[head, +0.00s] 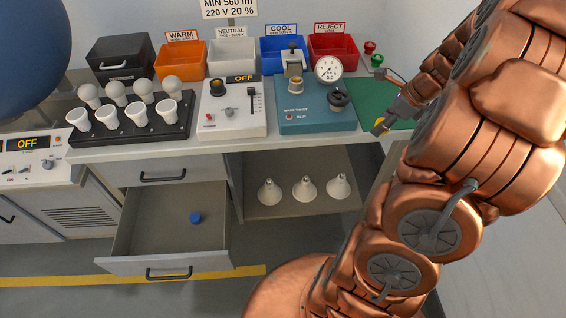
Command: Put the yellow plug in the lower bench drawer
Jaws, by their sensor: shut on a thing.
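The yellow plug (379,124) shows as a small yellow patch at the tip of my gripper (383,127). My gripper is shut on it, over the front edge of the green mat at the right end of the bench. The fingers hide most of the plug. The lower bench drawer (118,244) is pulled open, below and to the left of my gripper. A blue plug (196,218) lies inside it, and the rest of its floor looks bare. The upper drawer (163,172) above it is shut.
A red plug (370,47) and a green plug (377,60) stand behind the green mat (368,93). A teal tester (318,118) and a white dimmer box (232,122) stand left of it. Several bulbs sit in a black rack (110,138). Three white reflector bulbs (304,188) stand on the open shelf.

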